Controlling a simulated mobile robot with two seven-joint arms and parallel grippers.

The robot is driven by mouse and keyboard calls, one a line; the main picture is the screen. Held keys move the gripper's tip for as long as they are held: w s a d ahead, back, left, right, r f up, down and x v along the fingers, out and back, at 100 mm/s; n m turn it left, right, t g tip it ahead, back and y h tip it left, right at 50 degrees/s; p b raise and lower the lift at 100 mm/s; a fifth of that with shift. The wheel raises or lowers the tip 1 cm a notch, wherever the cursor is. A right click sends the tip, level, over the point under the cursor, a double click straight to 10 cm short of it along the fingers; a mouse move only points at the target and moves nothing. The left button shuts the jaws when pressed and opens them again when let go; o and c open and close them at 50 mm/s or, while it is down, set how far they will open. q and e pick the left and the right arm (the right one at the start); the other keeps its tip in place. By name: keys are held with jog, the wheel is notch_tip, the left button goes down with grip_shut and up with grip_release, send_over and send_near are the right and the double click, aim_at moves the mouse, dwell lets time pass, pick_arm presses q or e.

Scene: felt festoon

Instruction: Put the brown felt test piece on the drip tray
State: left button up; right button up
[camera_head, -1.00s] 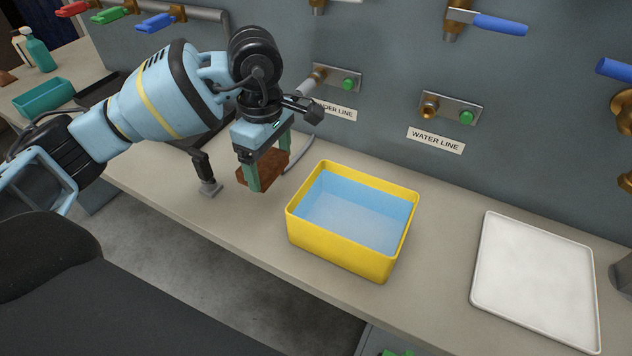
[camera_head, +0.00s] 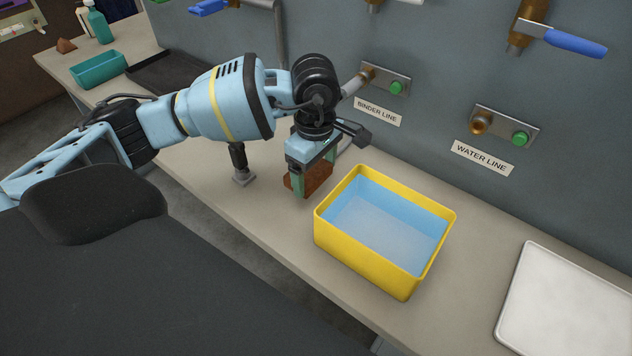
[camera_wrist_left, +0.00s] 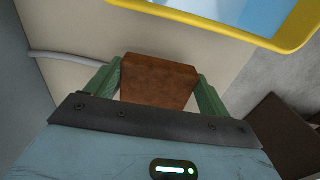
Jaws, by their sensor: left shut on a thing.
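The brown felt test piece (camera_head: 319,177) is a small reddish-brown block. My left gripper (camera_head: 311,176) is shut on it, with one green finger on each side, left of the yellow bin. The left wrist view shows the piece (camera_wrist_left: 158,80) between both fingers; whether it touches the counter is unclear. A flat white tray (camera_head: 568,305) with a raised rim lies at the far right, cut off by the picture edge. A dark shallow tray (camera_head: 170,78) lies at the back left, partly behind my arm. No label shows which is the drip tray. My right gripper is not in view.
A yellow bin (camera_head: 360,253) of blue liquid stands between my left gripper and the white tray. A small black stand (camera_head: 240,165) is left of the gripper. Wall fittings include a binder line (camera_head: 382,80) and a water line (camera_head: 503,125). A teal bin (camera_head: 98,69) is at far left.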

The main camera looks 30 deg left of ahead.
aim_at(315, 173)
pick_arm(q)
jog(key=shift+f, duration=2.1)
jog(key=o, duration=0.9)
jog(key=shift+r, duration=0.1)
jog(key=shift+r, duration=0.1)
notch_tip(315, 173, up, 12)
jog(key=shift+r, duration=0.1)
